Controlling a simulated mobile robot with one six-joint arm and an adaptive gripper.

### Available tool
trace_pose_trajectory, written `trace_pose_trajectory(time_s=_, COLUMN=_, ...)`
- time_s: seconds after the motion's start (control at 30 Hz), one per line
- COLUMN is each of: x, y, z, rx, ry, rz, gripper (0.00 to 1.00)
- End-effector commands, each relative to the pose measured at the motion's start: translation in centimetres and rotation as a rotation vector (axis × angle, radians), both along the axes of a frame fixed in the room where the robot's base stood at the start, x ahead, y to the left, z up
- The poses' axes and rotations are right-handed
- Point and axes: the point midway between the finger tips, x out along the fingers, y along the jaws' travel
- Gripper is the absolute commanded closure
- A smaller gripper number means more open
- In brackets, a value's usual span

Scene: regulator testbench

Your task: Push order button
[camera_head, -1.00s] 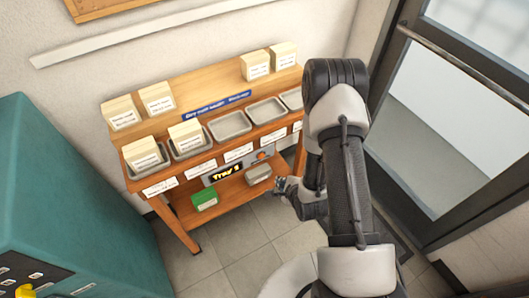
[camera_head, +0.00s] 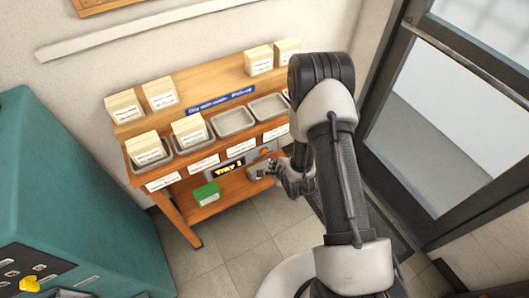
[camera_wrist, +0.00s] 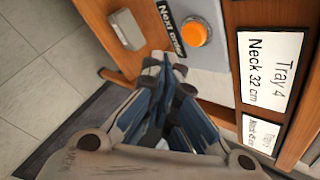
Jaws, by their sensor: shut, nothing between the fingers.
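The round orange order button (camera_wrist: 195,34) sits on a grey panel (camera_wrist: 209,68) beside a black "Next order" label (camera_wrist: 171,29) in the wrist view. It also shows small in the head view (camera_head: 264,152), on the front of the wooden bench beside the "Tray" display (camera_head: 228,168). My gripper (camera_wrist: 165,62) is shut and empty. In the wrist view its fingertips are just below and left of the button, near the label's lower end. A gap to the button shows in the picture; depth and contact are hard to tell. In the head view my gripper (camera_head: 272,173) is below the button.
The wooden bench (camera_head: 181,207) holds grey trays (camera_head: 233,121) and stacks of labelled cards (camera_head: 160,95). A green box (camera_head: 207,194) stands on its lower shelf, and a grey box (camera_wrist: 127,30) shows there too. A teal cabinet (camera_head: 75,190) is at left, a glass door at right.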

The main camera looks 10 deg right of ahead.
Motion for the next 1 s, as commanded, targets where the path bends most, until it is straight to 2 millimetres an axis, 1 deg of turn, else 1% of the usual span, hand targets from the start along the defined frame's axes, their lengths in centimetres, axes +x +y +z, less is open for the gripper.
trace_pose_trajectory(time_s=0.1, x=1.2, y=0.4, z=-0.1, rx=0.000, ry=-0.002, rz=0.000, gripper=1.00)
trace_pose_trajectory(time_s=0.3, x=2.0, y=0.7, z=0.0, rx=0.001, ry=0.000, rz=0.000, gripper=1.00)
trace_pose_trajectory(time_s=1.0, x=2.1, y=0.7, z=0.0, rx=0.001, ry=0.000, rz=-0.001, gripper=1.00)
